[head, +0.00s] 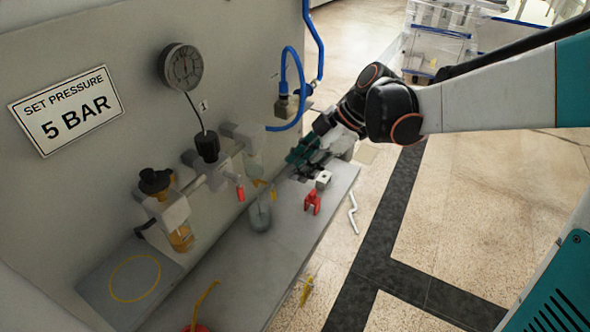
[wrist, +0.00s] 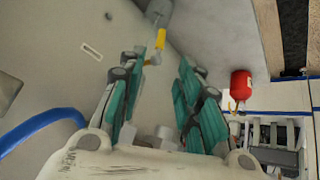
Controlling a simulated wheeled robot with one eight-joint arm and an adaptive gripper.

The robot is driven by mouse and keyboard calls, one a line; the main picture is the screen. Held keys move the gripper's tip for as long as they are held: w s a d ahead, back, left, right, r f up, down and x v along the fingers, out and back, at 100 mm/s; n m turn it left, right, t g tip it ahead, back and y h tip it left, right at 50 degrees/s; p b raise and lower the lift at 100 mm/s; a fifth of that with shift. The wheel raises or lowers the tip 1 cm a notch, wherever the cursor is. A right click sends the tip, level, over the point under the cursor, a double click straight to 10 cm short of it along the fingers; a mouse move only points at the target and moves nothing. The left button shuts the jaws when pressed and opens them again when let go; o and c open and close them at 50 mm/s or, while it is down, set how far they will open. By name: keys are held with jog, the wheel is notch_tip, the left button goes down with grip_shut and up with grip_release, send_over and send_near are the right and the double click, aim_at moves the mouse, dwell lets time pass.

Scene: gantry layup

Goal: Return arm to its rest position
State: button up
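My gripper (head: 299,157) is at the far end of the grey bench in the head view, close to the panel wall. My arm reaches in from the right. In the wrist view the two teal-padded fingers of my gripper (wrist: 160,65) stand apart with a clear gap between them. Nothing is held between the fingertips. A yellow handle (wrist: 160,39) on a grey fitting (wrist: 159,10) shows beyond the fingertips; I cannot tell its exact distance.
The panel carries a pressure gauge (head: 181,67), a regulator assembly (head: 165,204) and a blue hose (head: 285,88). On the bench (head: 241,287) are a red clamp-like part (head: 312,202) and a small grey block (head: 323,179). Open floor (head: 478,210) lies right.

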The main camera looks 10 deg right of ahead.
dwell(0.4)
jog(key=s+d+f+m+t+h+b, duration=0.1)
jog(key=s+d+m+t+h+b, duration=0.1)
jog(key=s+d+m, duration=0.3)
jog(key=s+d+f+m+t+h+b, duration=0.1)
jog(key=s+d+m+t+h+b, duration=0.2)
jog(key=s+m, duration=1)
jog(key=shift+d+f+m+t+h, duration=0.2)
jog(key=shift+d+m+t+h, duration=0.25)
jog(key=shift+d+h, duration=0.7)
